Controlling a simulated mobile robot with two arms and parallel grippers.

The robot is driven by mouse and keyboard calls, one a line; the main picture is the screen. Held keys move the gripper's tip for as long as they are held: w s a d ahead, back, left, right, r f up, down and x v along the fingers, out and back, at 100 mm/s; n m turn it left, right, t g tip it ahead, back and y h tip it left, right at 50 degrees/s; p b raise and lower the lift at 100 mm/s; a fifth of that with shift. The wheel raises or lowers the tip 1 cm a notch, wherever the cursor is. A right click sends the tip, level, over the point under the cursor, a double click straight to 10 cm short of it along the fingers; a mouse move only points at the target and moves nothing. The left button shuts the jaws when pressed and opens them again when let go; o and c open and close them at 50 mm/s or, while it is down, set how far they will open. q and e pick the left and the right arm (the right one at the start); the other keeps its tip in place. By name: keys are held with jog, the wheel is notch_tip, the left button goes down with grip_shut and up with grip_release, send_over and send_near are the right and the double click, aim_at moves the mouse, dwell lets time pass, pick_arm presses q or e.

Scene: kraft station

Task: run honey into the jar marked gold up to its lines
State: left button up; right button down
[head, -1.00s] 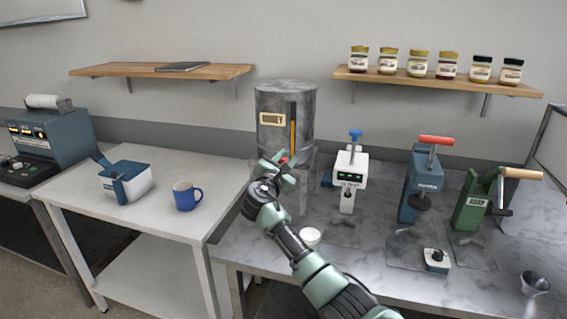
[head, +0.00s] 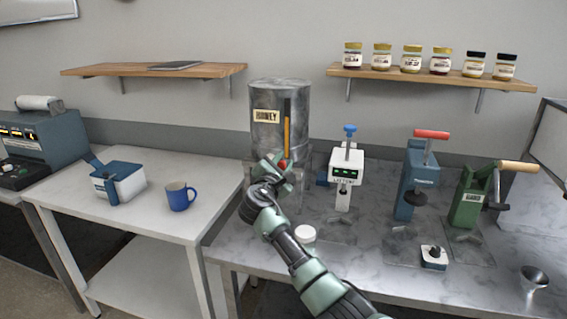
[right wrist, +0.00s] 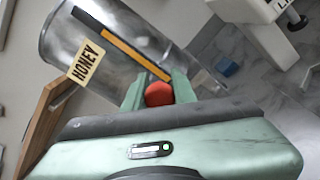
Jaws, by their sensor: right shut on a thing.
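The grey metal honey tank (head: 264,138) stands at the back of the marble counter, with a HONEY label and an amber level strip on its front. The label also shows in the right wrist view (right wrist: 86,62). My right gripper (head: 275,165) is at the tank's lower front, shut on a red knob (right wrist: 158,94). The spout and whatever stands under it are hidden by my gripper and arm. A small white round thing (head: 305,233) shows beside my forearm on the counter; I cannot tell whether it is a jar or a lid. No gold mark is readable. My left gripper is out of view.
Several labelled jars (head: 411,58) stand on the right wall shelf. A white device (head: 346,172), a blue press (head: 417,180) and a green press (head: 468,205) stand right of the tank. A blue mug (head: 180,197) and a blue-white box (head: 118,185) are on the left table.

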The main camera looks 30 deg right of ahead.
jog(key=c, duration=1.2)
grip_release()
jog(key=shift+w+a+r, duration=0.1)
jog(key=shift+o, duration=0.2)
jog(key=b+v, duration=0.1)
jog(key=v, duration=0.7)
jog(key=shift+b, duration=0.35)
